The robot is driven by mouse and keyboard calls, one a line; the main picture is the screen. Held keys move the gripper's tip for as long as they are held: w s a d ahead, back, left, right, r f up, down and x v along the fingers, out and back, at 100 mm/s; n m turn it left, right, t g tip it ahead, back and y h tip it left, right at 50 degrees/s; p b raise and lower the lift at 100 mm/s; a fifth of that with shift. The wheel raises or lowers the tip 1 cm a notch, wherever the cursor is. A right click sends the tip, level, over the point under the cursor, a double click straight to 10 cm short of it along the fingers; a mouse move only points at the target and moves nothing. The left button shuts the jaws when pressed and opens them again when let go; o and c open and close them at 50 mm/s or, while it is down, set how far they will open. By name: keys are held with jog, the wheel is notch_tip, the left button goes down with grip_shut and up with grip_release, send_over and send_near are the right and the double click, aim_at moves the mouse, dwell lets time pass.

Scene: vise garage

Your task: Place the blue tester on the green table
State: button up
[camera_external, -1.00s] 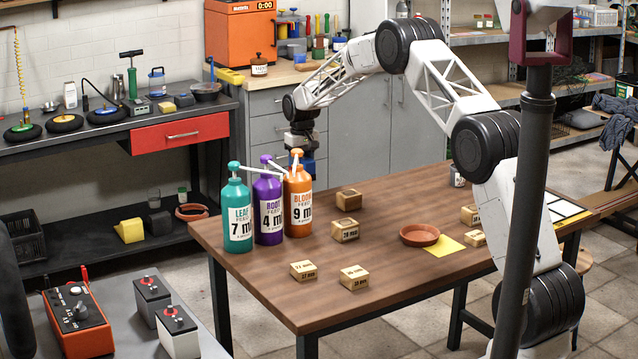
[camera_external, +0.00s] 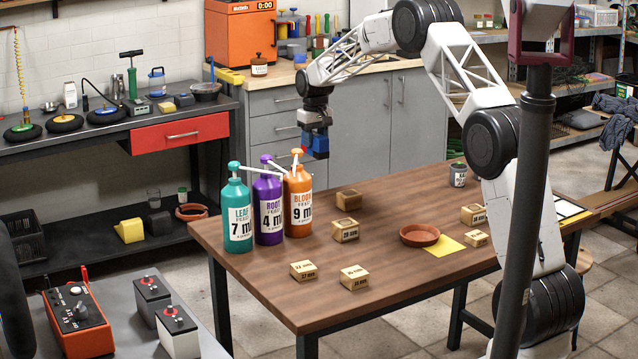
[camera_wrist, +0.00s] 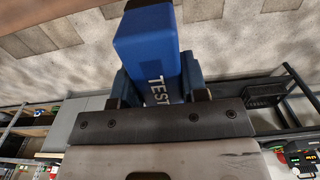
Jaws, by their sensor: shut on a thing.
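The blue tester (camera_external: 318,146) hangs below my gripper (camera_external: 315,125), just behind and right of the bottles, above the far side of the brown table. In the wrist view the tester (camera_wrist: 147,45) is a blue block with white "TEST" lettering, held between the fingers of my gripper (camera_wrist: 158,92). The gripper is shut on it. I cannot make out a table with a green top in these views; the tables seen are a brown wooden one (camera_external: 400,290), a dark workbench (camera_external: 90,140) and a grey one (camera_external: 120,290).
Teal (camera_external: 237,215), purple (camera_external: 268,208) and orange (camera_external: 299,203) pump bottles stand at the brown table's left end. Several wooden blocks, a clay saucer (camera_external: 419,236) and a dark can (camera_external: 457,175) are on it. A red-orange box (camera_external: 75,325) and two batteries occupy the grey table.

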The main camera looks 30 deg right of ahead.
jog(key=s+d+r, duration=0.1)
jog(key=s+d, duration=0.3)
jog(key=s, duration=1.4)
jog(key=s+d, duration=0.3)
jog(key=s, duration=1.5)
jog(key=s+f, duration=0.3)
jog(key=s, duration=0.4)
jog(key=s+f, duration=0.4)
jog(key=s, duration=0.4)
jog(key=shift+s+a, duration=0.25)
jog(key=shift+a, duration=0.05)
jog(key=w+d, duration=0.1)
jog(key=w, duration=0.4)
jog(key=w+d+f, duration=0.1)
jog(key=w+d, duration=0.1)
jog(key=w, duration=0.3)
jog(key=w+d, duration=0.1)
jog(key=w, duration=0.4)
jog(key=shift+w+d+f, duration=0.2)
jog(key=shift+d+f, duration=0.05)
jog(key=shift+d, duration=0.05)
jog(key=shift+f, duration=1.75)
jog(key=shift+f, duration=0.1)
